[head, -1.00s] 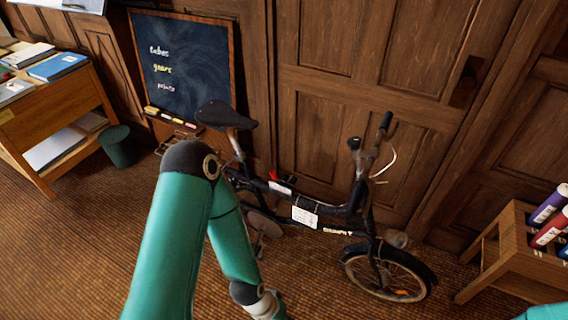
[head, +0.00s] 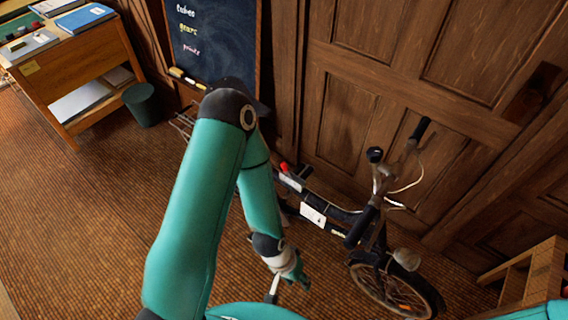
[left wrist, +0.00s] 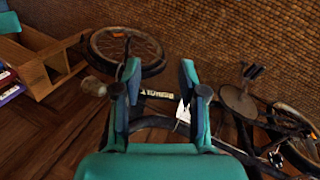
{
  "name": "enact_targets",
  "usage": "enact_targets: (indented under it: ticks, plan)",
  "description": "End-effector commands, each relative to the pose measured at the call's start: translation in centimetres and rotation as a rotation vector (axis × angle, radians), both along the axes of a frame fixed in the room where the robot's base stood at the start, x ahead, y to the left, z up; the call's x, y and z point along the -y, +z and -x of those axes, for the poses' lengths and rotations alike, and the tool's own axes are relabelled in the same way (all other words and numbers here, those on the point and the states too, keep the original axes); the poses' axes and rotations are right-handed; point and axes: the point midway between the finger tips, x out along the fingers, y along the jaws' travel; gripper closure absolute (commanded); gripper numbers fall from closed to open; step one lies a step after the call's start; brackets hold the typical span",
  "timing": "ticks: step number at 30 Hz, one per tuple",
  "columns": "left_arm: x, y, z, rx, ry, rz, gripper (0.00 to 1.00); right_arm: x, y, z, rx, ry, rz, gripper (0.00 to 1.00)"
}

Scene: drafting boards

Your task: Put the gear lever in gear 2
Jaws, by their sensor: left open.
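A dark folding bicycle (head: 357,223) stands by the panelled wall, partly hidden behind my left arm. A small red part (head: 284,167) sits on its frame beside a white label (head: 312,214); I cannot tell for certain whether it is the gear lever. No gear numbers are readable. My left gripper (head: 288,284) is open and empty, in front of and below the frame in the head view. In the left wrist view, its two spread fingers (left wrist: 160,70) point toward the bicycle, with the front wheel (left wrist: 158,47) beyond the left finger and a white tag (left wrist: 183,111) beside the right one. My right gripper is out of view.
A wooden rack (head: 545,272) stands at the right, and the left wrist view shows coloured tubes (left wrist: 10,93) by it. A chalkboard (head: 216,45), a bin (head: 142,104) and a wooden desk (head: 95,66) are at the back left. The carpet at left is clear.

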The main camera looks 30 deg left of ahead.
Motion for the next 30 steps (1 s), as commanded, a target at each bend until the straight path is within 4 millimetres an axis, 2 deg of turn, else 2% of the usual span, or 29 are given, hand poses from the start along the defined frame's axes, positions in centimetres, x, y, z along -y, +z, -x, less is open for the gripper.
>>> enact_targets:
  ticks: [1, 3, 5, 8, 10, 11, 14, 18, 21, 27, 30]
  plan:
    - [0.0, 0.0, 0.0, 0.000, 0.000, 0.000, 0.58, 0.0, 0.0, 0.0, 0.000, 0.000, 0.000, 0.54]
    - [0.0, -0.1, 0.0, 0.001, 0.000, 0.000, 0.50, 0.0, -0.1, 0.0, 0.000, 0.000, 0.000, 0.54]
    - [0.0, -0.3, -0.2, 0.007, 0.003, -0.002, 0.50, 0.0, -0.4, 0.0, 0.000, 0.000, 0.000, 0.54]
    - [-0.3, -1.3, -1.2, 0.037, 0.018, -0.011, 0.50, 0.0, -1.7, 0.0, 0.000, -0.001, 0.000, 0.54]
    - [-0.6, -2.5, -2.3, 0.074, 0.040, -0.023, 0.50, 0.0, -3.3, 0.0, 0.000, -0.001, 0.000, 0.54]
    - [-0.1, -3.2, -3.0, 0.096, 0.052, -0.029, 0.50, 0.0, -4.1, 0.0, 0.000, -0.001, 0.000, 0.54]
    - [-0.7, -5.4, -5.8, 0.189, 0.099, -0.057, 0.50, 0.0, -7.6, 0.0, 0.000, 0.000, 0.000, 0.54]
    - [-2.6, -8.5, -10.6, 0.358, 0.192, -0.111, 0.50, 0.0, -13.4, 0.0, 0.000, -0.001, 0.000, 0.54]
    - [-4.3, -10.0, -13.9, 0.487, 0.263, -0.152, 0.50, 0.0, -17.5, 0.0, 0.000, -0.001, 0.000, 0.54]
    - [-7.9, -11.5, -19.2, 0.741, 0.411, -0.238, 0.50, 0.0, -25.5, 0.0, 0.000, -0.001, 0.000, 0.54]
    - [-9.8, -11.8, -21.1, 0.865, 0.486, -0.281, 0.50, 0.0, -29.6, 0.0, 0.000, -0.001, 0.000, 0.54]
